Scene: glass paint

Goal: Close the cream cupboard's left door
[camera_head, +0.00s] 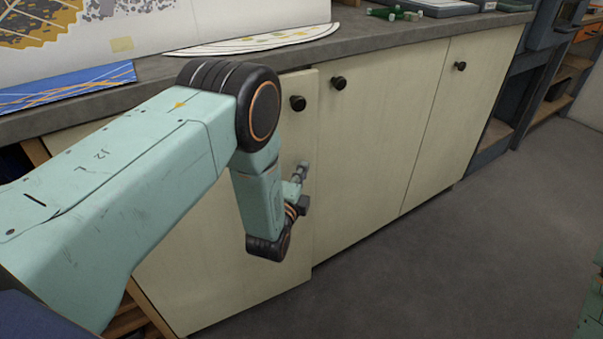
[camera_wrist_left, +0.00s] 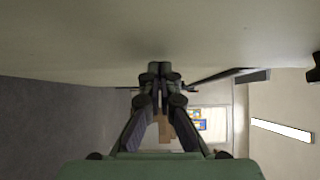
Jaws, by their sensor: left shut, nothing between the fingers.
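The cream cupboard (camera_head: 372,130) stands under a grey worktop. Its left door (camera_head: 228,285) has a round black knob (camera_head: 297,103) near its upper right corner. The door's free right edge stands slightly proud of the neighbouring door, so it looks a little ajar. My left gripper (camera_head: 303,168) is in front of this door near its right edge, below the knob, and part of the door is hidden behind my arm. In the left wrist view the gripper (camera_wrist_left: 160,70) is shut and empty, its tips close to a pale surface; I cannot tell whether they touch. My right gripper is out of view.
The cupboard's other cream doors (camera_head: 470,90) look flush, with black knobs (camera_head: 339,83). The worktop (camera_head: 360,38) carries a curved patterned panel (camera_head: 260,40), a blue panel (camera_head: 65,88) and green items (camera_head: 393,14). The grey floor (camera_head: 450,260) in front is clear.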

